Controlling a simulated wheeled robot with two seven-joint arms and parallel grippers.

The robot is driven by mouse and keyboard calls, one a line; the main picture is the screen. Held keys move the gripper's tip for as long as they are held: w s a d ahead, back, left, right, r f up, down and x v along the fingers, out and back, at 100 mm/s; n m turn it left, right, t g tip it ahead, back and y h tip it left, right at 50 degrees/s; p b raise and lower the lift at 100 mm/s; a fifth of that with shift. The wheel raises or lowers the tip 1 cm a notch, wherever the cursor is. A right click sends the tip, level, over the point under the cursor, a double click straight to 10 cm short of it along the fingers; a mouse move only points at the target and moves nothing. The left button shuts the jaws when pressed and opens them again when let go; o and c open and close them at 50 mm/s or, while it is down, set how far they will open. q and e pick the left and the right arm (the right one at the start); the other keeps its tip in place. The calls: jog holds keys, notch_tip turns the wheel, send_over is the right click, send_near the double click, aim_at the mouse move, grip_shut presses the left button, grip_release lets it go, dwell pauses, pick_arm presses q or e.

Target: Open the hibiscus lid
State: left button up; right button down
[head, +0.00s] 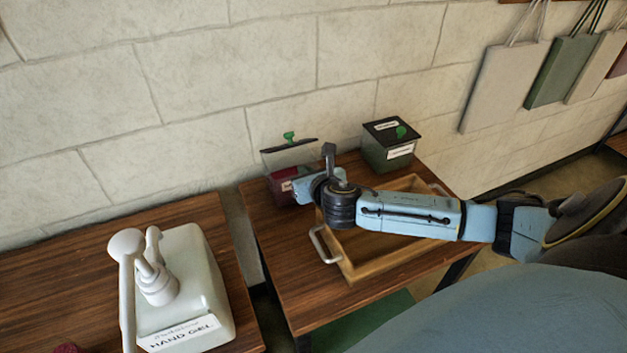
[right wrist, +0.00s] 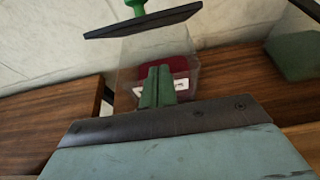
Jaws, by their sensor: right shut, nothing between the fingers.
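The hibiscus container (head: 279,164) is a clear box with dark red contents and a white label, at the back left of the side table. The lid also shows in the right wrist view (right wrist: 143,22), above my right gripper (right wrist: 158,72). The green fingers are shut together and empty, in front of the label and below the lid. Whether they touch the box is unclear. My left gripper is not in view.
A second dark-lidded container (head: 389,155) with green contents stands to the right. A wooden tray (head: 350,272) with metal handles lies under my right arm. A white hand gel pump (head: 184,290) stands on the left table. The stone wall (head: 200,80) is close behind.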

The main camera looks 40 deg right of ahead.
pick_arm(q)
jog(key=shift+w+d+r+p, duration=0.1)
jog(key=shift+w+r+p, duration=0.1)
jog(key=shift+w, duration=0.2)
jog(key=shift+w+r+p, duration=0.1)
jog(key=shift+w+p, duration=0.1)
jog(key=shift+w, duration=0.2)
pick_arm(e)
jog(key=shift+w+d+r, duration=0.15)
jog(key=shift+w+r, duration=0.55)
jog(key=shift+r, duration=0.1)
jog(key=shift+w+d+r, duration=0.15)
jog(key=shift+w+r, duration=0.5)
jog(key=shift+r, duration=0.1)
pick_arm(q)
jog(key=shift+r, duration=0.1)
